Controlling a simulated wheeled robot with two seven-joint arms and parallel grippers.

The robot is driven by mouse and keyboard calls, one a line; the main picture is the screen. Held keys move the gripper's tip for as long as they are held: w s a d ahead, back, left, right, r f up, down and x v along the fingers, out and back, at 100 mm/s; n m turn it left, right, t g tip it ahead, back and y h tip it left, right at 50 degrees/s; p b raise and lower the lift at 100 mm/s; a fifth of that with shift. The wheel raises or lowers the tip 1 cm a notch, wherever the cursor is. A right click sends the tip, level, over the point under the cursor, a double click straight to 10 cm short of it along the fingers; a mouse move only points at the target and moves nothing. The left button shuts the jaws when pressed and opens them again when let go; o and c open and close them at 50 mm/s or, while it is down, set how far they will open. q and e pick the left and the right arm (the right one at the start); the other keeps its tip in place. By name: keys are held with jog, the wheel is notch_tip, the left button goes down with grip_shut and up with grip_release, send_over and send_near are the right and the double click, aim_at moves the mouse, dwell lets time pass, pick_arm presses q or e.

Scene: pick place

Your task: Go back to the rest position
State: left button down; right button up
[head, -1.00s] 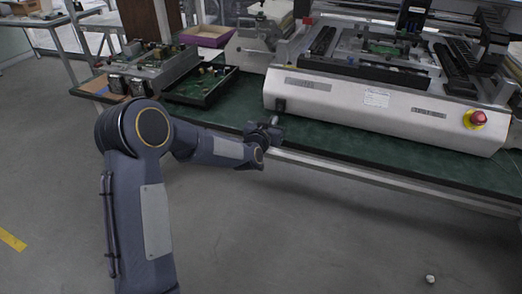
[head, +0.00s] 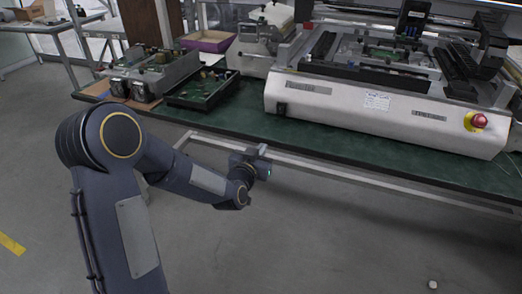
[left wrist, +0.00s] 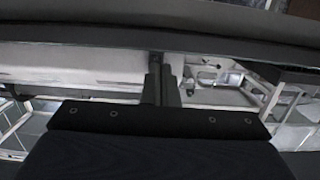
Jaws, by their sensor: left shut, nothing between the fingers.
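My left arm comes in from the left in the head view. Its gripper (head: 262,152) is at the front edge of the green-topped bench (head: 290,132), in front of the white machine. In the left wrist view the two fingers (left wrist: 164,80) are together with nothing between them. My right gripper is in neither view.
A large white machine (head: 345,103) with a red button (head: 478,120) stands on the bench. A black tray of parts (head: 203,89) and a grey unit with circuit boards (head: 150,72) are at the left. A purple box (head: 207,40) is behind.

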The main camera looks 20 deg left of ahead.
pick_arm(q)
jog(key=s+a+r+g+h, duration=0.2)
jog(key=s+r+g, duration=0.25)
jog(key=s, duration=0.75)
jog(key=s+d+f+n+g+h, duration=0.15)
jog(key=s+g, duration=0.45)
jog(key=s, duration=1.7)
notch_tip(320, 180, up, 19)
jog(key=d+p, duration=0.1)
jog(key=p, duration=1.9)
jog(key=shift+s, duration=0.35)
jog(key=shift+n+g, duration=0.25)
